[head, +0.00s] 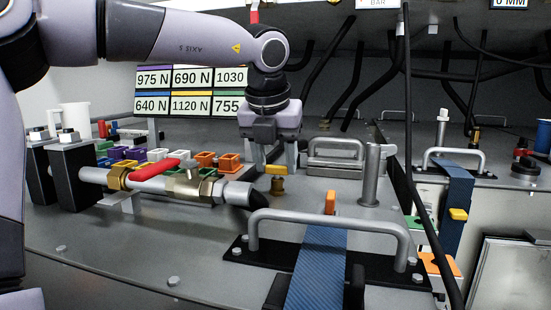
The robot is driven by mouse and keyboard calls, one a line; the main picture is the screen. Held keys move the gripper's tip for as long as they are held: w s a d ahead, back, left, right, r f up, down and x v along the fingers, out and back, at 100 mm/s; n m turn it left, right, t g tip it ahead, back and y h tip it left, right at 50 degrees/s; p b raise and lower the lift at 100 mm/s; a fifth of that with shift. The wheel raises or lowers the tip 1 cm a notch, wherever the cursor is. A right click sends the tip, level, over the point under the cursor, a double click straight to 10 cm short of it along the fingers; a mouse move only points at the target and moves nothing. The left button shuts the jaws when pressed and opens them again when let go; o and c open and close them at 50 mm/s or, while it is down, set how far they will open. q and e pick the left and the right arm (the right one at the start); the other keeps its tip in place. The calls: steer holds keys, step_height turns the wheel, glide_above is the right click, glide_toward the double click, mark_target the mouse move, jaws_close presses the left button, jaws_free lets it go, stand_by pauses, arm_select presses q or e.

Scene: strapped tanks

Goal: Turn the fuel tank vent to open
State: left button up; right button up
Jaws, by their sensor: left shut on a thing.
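The fuel tank vent looks to be the small brass fitting (278,185) with a yellow handle (276,170), standing upright on the grey tank top in the middle of the head view. My left gripper (275,166) reaches down over it from above. Its fingers are shut on the yellow handle, which lies crosswise in the picture. The fingertips partly hide the handle, so its exact angle is hard to tell. My right gripper is not in view.
A pipe valve with a red lever (155,169) lies just left of the vent. A grey grab handle (330,220) and blue strap (318,262) stand in front. A grey post (371,175) stands to the right. A black cable (425,215) hangs further right.

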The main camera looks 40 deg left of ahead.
arm_select(q)
steer(key=o, duration=1.1)
steer(key=shift+c, duration=0.2)
steer(key=shift+r, duration=0.1)
steer(key=v, duration=0.7)
